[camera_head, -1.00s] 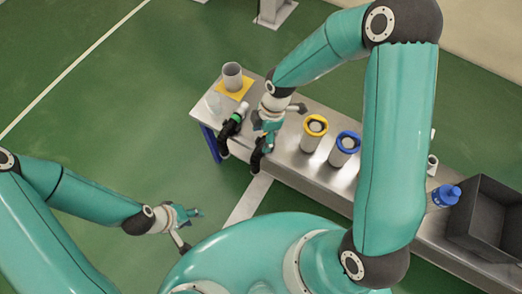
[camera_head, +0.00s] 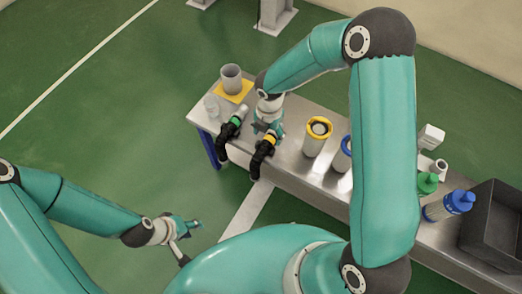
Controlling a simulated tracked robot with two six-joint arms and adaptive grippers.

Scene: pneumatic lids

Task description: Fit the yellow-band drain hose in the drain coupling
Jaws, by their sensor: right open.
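The yellow-band drain hose (camera_head: 262,152) is a black bent hose with a yellow band, lying over the front edge of the metal bench. My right gripper (camera_head: 267,130) is open at the far end of this hose, just behind the band. I cannot tell whether its fingers touch the hose, and the hose's far end is hidden by it. A grey open cylinder (camera_head: 231,78) stands upright on a yellow square at the bench's far left. I cannot tell which part is the drain coupling. My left gripper (camera_head: 190,240) is open and empty, away from the bench over the floor.
A yellow-rimmed canister (camera_head: 318,134), a partly hidden blue-rimmed one, green- and blue-topped bottles (camera_head: 450,205) and a dark bin (camera_head: 494,238) line the bench rightward.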

